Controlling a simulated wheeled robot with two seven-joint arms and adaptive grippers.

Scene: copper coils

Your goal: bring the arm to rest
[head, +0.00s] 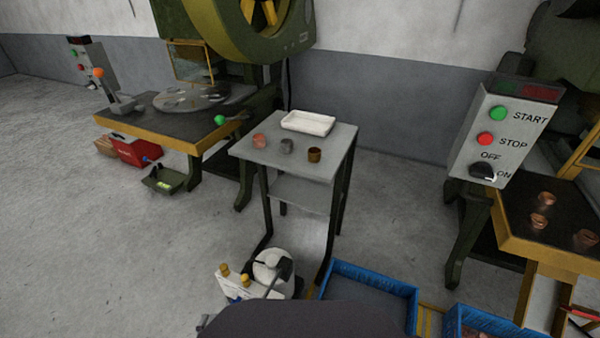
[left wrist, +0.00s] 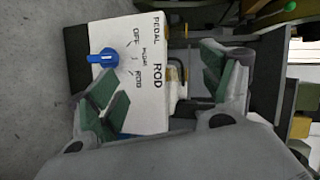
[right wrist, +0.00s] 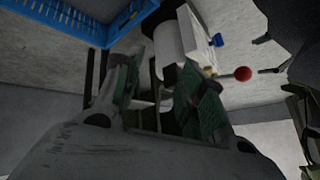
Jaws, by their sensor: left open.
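My left gripper (left wrist: 163,88) is open in the left wrist view, its green-padded fingers wide apart and nothing between them. Beyond its fingertips is a white control box (left wrist: 145,50) marked PEDAL and ROD, with a blue knob (left wrist: 101,58). The knob is close to the left finger in the picture; I cannot tell whether they touch. My right gripper (right wrist: 160,88) shows in the right wrist view with its green-padded fingers apart and no held object visible. In the head view I cannot clearly make out either gripper.
A small table (head: 325,160) holds a white tray (head: 308,123) and several small pieces. Blue crates (head: 372,275) stand on the floor in front. A press (head: 140,120) is at left, and a START/STOP panel (head: 497,130) at right.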

